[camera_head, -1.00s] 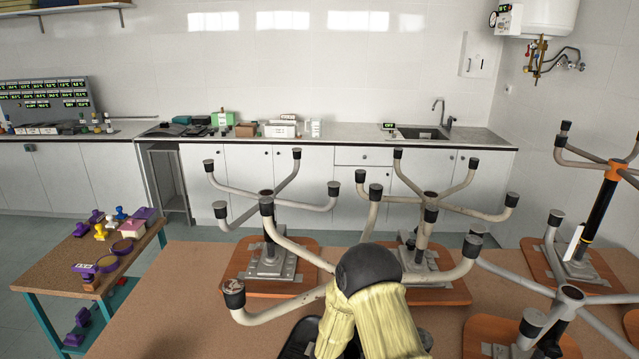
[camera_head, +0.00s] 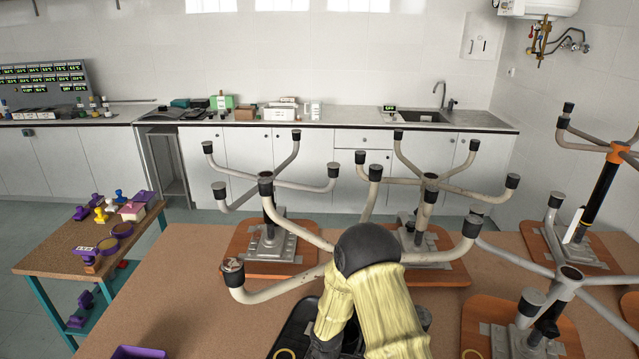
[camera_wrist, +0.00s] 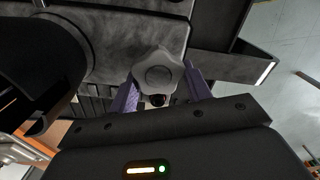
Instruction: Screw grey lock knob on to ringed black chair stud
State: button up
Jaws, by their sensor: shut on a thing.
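The grey lock knob (camera_wrist: 158,75), lobed with a round centre, sits between the two purple fingers of my gripper (camera_wrist: 160,88) in the wrist view. The gripper is shut on it. A small dark round end shows just below the knob; I cannot tell what it is. A chair (camera_head: 592,205) with a black column and an orange ring stands upside down on a wooden seat board at the right of the head view. I cannot make out its stud. My yellow-sleeved arm hides my gripper and the knob in the head view.
Other upturned chair bases (camera_head: 266,188) with pale arms crowd the bench (camera_head: 190,290) around my arm. A black tray (camera_head: 290,332) lies beside my arm; a purple container (camera_head: 138,352) is at the front left. A side table (camera_head: 50,258) holds stamps. The bench's left part is mostly clear.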

jog(key=m, duration=0.2)
jog(key=m+b, duration=0.1)
jog(key=m, duration=0.1)
jog(key=d+f+m, duration=0.1)
jog(key=m, duration=0.2)
jog(key=shift+w+b, duration=0.3)
jog(key=shift+w, duration=0.1)
jog(key=shift+r, duration=0.15)
jog(key=shift+c, duration=0.8)
jog(key=m, duration=0.4)
jog(key=shift+w+d+b, duration=0.1)
jog(key=shift+d+b, duration=0.05)
jog(key=shift+b, duration=0.15)
jog(key=m, duration=0.4)
jog(key=shift+d, duration=0.2)
jog(key=shift+m, duration=0.4)
jog(key=o, duration=1.1)
jog(key=shift+d+m, duration=0.1)
jog(key=shift+m, duration=0.3)
jog(key=o, duration=0.5)
jog(key=shift+r, duration=0.1)
